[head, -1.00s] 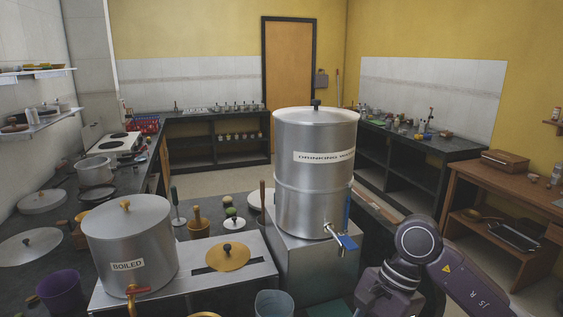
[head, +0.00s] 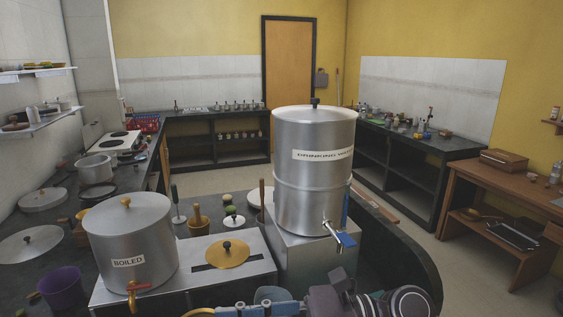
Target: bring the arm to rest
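My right arm comes in low at the bottom right. Its gripper (head: 255,309) shows only as a bluish-grey part at the bottom edge, largely cut off, so its fingers cannot be judged. My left gripper is out of view. A steel canister labelled BOILED (head: 130,240), with a lid and a red-handled brass tap (head: 133,289), stands upright at the left.
A brass lid (head: 227,254) lies on a low steel stand (head: 190,283). A clear cup (head: 270,293) is partly hidden behind my arm. A purple bucket (head: 61,286) stands at the lower left. Counters line the walls; open floor (head: 215,178) lies behind the canisters.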

